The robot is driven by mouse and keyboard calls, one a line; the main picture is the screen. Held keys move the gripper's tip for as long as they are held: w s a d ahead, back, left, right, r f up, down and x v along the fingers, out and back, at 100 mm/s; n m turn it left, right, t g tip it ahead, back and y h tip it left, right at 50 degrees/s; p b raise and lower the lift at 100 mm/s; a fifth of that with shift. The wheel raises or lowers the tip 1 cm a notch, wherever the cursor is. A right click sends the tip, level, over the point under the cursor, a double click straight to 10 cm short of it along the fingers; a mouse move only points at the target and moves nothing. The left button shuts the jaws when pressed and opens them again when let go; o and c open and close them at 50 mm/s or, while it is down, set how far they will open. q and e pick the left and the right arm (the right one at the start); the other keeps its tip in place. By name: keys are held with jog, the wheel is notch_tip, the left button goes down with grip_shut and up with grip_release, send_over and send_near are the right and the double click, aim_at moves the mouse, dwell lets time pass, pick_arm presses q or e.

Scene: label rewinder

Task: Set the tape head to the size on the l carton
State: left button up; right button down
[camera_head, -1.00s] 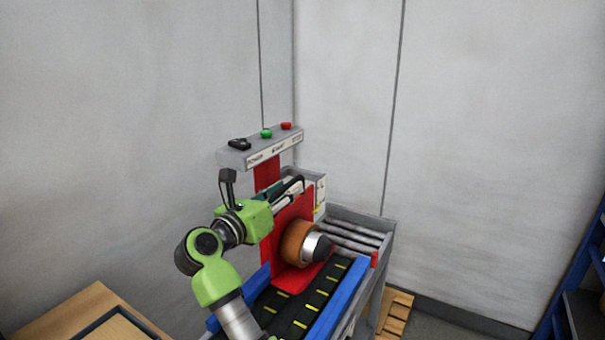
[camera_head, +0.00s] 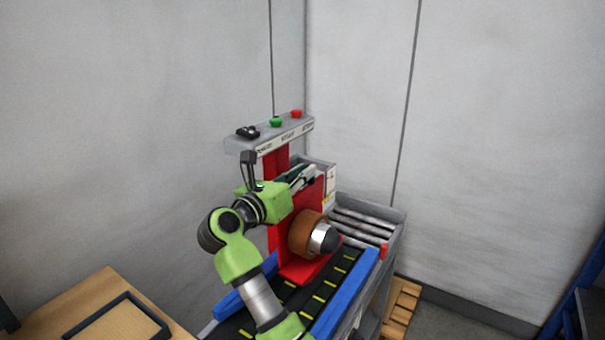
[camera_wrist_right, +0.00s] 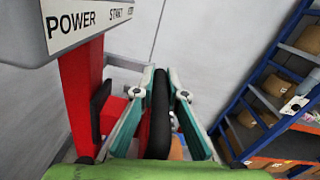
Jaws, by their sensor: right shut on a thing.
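The tape head is a red upright plate (camera_head: 299,262) with a brown tape roll (camera_head: 303,234) on its front face, over a conveyor. My right gripper (camera_head: 305,176) is behind the upper part of the plate. In the right wrist view its teal fingers (camera_wrist_right: 161,92) are closed on both sides of a black rounded handle-like part (camera_wrist_right: 159,122). The part's lower end is hidden by the gripper. A grey box with a white label (camera_head: 330,182) stands beside the plate; its print is too small to read. I cannot tell which carton is the l carton. My left gripper is not in view.
A grey control bar (camera_head: 272,137) with a black switch, a green button (camera_head: 275,122) and a red button (camera_head: 296,114) hangs above the gripper. Rollers (camera_head: 362,226) continue behind the head. A blue shelf rack (camera_wrist_right: 257,75) with cartons (camera_wrist_right: 300,57) stands at right.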

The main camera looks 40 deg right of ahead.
notch_tip(320, 180, up, 5)
jog(key=shift+r+p, duration=0.2)
jog(key=shift+p, duration=0.3)
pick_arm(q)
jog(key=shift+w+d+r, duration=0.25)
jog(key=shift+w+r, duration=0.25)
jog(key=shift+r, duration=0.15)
pick_arm(e)
jog(key=shift+r, duration=0.45)
jog(key=c, duration=2.3)
grip_release()
jog(key=shift+o, duration=1.3)
jog(key=shift+d, duration=0.1)
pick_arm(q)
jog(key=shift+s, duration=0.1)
pick_arm(e)
jog(key=shift+f, duration=0.15)
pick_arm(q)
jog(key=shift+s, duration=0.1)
pick_arm(e)
notch_tip(320, 180, up, 10)
